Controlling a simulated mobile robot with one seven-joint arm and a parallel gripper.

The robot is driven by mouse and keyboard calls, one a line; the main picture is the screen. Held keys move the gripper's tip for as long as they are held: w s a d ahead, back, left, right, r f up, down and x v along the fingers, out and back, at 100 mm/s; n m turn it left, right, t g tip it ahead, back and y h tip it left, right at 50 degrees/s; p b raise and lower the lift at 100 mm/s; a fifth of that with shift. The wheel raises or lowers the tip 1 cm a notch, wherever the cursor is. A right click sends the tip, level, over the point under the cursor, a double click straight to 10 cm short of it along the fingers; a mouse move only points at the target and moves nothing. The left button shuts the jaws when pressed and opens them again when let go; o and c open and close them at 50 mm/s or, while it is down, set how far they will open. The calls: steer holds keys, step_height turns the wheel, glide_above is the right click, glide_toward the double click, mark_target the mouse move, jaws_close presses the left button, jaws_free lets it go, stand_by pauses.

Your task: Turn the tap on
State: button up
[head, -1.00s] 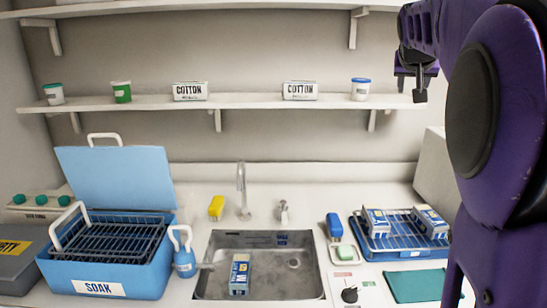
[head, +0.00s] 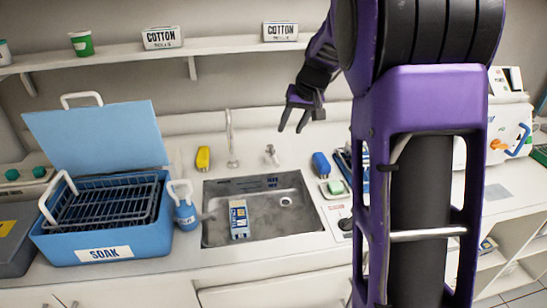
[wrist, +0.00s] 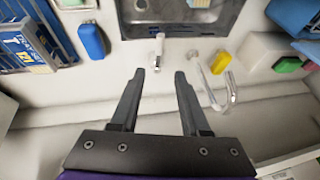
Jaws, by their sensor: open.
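The tap's chrome spout (head: 232,140) rises behind the sink (head: 228,226). A small tap handle (head: 271,154) stands on the counter to its right. In the wrist view the handle (wrist: 158,49) lies just beyond my fingertips, roughly centred between them, and the spout (wrist: 216,92) is to the right. My gripper (head: 299,119) is open and empty, above and to the right of the handle in the head view. It also shows in the wrist view (wrist: 160,76), fingers apart. Nothing is between the fingers.
A yellow object (head: 203,158) stands left of the spout, and a blue object (head: 321,165) stands right of the handle. A blue soak tub (head: 104,230) with its lid raised is at left. My arm hides part of the right counter.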

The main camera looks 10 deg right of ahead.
mark_target(276, 160)
steer(key=x, duration=1.6)
steer(key=shift+w+f, duration=0.1)
jaws_close()
stand_by(0.7)
